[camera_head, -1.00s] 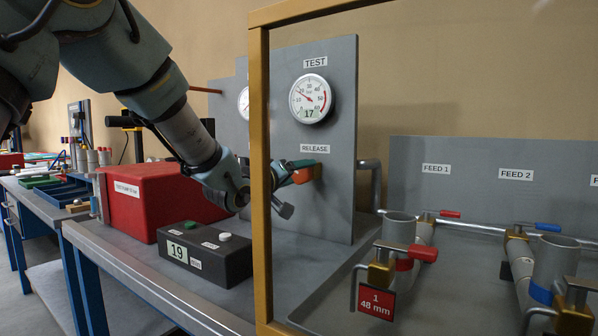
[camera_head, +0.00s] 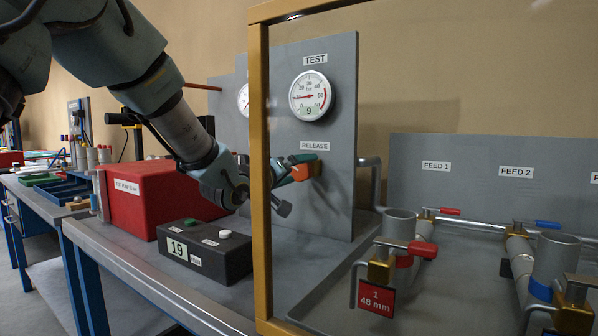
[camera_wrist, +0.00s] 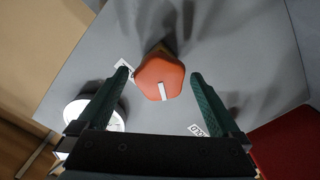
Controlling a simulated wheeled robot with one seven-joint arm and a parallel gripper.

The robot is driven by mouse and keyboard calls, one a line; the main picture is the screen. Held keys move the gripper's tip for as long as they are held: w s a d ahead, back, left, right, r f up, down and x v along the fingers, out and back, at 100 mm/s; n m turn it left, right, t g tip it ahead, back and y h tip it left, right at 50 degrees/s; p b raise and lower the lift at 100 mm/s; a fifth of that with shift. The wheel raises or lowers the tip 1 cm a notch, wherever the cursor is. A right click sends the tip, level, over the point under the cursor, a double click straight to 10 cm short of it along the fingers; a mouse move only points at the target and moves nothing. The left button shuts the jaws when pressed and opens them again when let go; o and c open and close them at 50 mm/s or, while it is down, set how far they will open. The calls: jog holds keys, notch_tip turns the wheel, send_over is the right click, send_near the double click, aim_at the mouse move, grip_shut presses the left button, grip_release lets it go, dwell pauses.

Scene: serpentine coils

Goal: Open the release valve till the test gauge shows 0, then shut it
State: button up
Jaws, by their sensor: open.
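The test gauge (camera_head: 311,96) under the TEST label on the grey panel reads 9 on its digital window. Its needle points left. The release valve's orange-red handle (camera_head: 297,159) sticks out from the panel below the RELEASE label, partly hidden by my gripper (camera_head: 287,174). In the wrist view the handle (camera_wrist: 160,78) lies between the two dark green fingers of my gripper (camera_wrist: 160,85), with a small gap on each side. A white stripe marks the handle's face. My gripper is open around it and not clamped. The gauge's edge also shows at the left of the wrist view.
A yellow frame post (camera_head: 260,180) stands in front of the panel, close to my wrist. A black box (camera_head: 205,252) with a display of 19 and a red box (camera_head: 150,195) stand on the bench at left. Feed pipes with valves are at right.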

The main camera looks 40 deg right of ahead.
jog(key=b+v, duration=0.1)
jog(key=v, duration=0.9)
